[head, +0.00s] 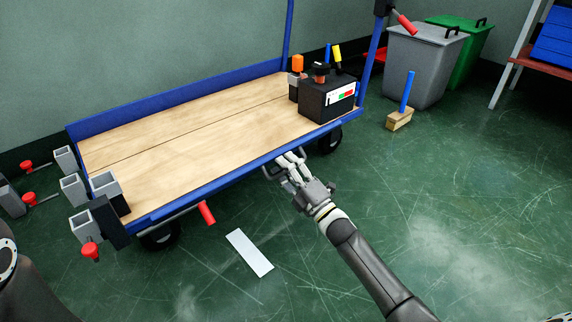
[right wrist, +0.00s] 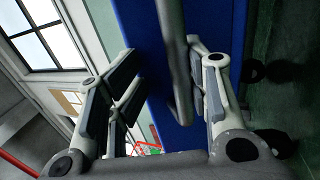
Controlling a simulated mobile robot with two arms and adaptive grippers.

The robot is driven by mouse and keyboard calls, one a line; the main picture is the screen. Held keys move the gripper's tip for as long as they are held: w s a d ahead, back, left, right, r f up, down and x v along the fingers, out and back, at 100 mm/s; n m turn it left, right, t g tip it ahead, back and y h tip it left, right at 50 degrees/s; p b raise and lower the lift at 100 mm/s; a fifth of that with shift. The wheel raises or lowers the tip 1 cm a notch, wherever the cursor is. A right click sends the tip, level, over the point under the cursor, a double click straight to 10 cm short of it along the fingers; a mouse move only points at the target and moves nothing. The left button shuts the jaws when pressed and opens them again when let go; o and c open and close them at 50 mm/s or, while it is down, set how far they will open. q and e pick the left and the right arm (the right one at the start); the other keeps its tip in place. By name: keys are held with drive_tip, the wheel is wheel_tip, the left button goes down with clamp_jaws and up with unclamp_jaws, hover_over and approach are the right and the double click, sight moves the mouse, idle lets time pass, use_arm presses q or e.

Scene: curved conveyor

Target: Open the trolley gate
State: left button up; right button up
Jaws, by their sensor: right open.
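The trolley has a wooden deck (head: 190,125) and a blue frame, with a raised blue wall (head: 175,103) along its far side. A blue panel (head: 240,172) runs along its near edge; I cannot tell how far it extends downward. A grey bar handle (head: 270,172) is at this edge. My right gripper (head: 288,163) is open at the handle. In the right wrist view, the handle bar (right wrist: 176,65) runs between the spread fingers, closer to the right-hand ones, in front of the blue panel (right wrist: 140,30). Contact is unclear. My left gripper is out of view.
A black box (head: 325,100) with knobs stands at the deck's right end. Grey sockets and red-handled levers (head: 91,251) cluster at the left end. A red grip (head: 207,212) sticks out below the near edge. A white strip (head: 250,252) lies on the floor. Grey (head: 420,70) and green bins stand behind.

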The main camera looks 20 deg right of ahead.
drive_tip(key=shift+r, duration=0.7)
drive_tip(key=f+p+v, duration=0.1)
drive_tip(key=v, duration=1.1)
drive_tip(key=shift+f+p, duration=0.25)
drive_tip(key=shift+p, duration=0.15)
drive_tip(key=shift+s, duration=0.1)
idle(0.4)
